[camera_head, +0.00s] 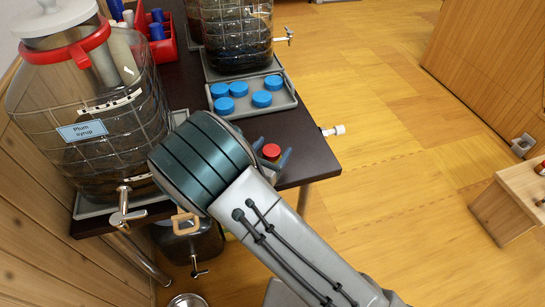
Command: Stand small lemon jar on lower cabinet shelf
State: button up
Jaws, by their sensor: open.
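My gripper (271,156) is open near the right edge of the dark table, its two fingers on either side of a small round red top (271,152). What is under the red top is hidden by my arm, so I cannot tell whether it is the small lemon jar or whether the fingers touch it. No lemon label is readable. A wooden cabinet (490,60) stands at the upper right; I cannot make out its lower shelf.
A large plum syrup jar (85,131) with a tap stands left on the dark table (316,150). Another tapped jar (232,38) stands behind, near a grey tray (289,101) of blue caps. A jar (190,243) is below the table.

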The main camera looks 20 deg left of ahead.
jog(key=c, duration=1.3)
